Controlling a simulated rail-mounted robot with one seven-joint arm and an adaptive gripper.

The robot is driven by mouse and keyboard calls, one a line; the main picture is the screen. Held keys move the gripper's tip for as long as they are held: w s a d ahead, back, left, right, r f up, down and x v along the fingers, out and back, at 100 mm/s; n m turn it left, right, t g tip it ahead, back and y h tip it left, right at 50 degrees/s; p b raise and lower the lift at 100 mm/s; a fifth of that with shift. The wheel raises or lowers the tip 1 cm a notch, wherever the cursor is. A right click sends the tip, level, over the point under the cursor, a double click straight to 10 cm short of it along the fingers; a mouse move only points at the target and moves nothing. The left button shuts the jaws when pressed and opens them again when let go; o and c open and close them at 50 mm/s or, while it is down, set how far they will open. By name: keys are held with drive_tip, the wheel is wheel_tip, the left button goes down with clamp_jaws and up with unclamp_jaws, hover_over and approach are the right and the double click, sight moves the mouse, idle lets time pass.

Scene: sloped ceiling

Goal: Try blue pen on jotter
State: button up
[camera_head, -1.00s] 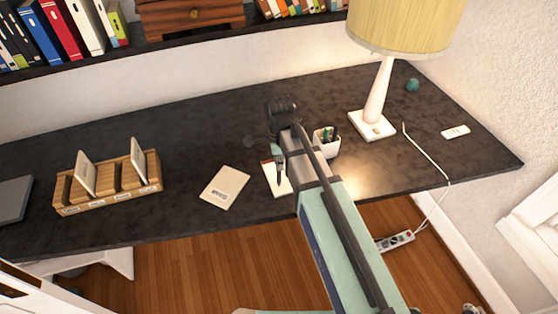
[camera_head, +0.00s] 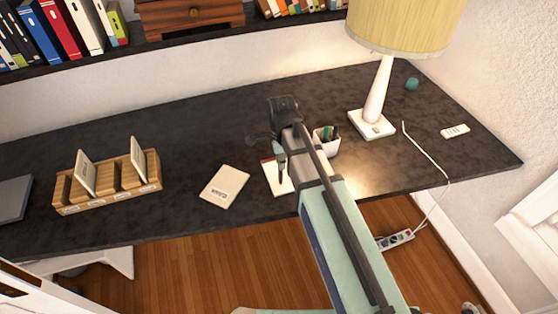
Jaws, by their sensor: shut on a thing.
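A white pad with a reddish edge, which looks like the jotter (camera_head: 272,182), lies near the front edge of the dark desk. My gripper (camera_head: 281,172) points down over the jotter, shut on a thin dark thing that seems to be the blue pen. Its colour is too small to tell, and I cannot tell whether its tip touches the paper. My arm covers the right side of the jotter. A white pen cup (camera_head: 327,147) holding green and dark pens stands to the right, partly behind my arm.
A beige booklet (camera_head: 224,187) lies left of the jotter. A wooden sorter (camera_head: 108,193) with upright cards stands farther left. A lamp (camera_head: 373,127), a teal object (camera_head: 411,84) and a white remote-like object (camera_head: 455,131) are at the right. The desk's back middle is clear.

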drive_tip(key=shift+w+d+p, duration=0.1)
drive_tip(key=shift+w+d, duration=0.2)
drive_tip(key=shift+d, duration=0.5)
drive_tip(key=shift+w+d+p, duration=0.1)
drive_tip(key=shift+w+d, duration=0.2)
drive_tip(key=shift+d, duration=0.55)
drive_tip(key=shift+w+d+p, duration=0.1)
drive_tip(key=shift+w+d, duration=0.2)
drive_tip(key=shift+d, duration=0.5)
drive_tip(key=shift+r, duration=0.15)
wheel_tip(320, 180, up, 6)
drive_tip(key=p, duration=0.4)
drive_tip(key=shift+f, duration=0.2)
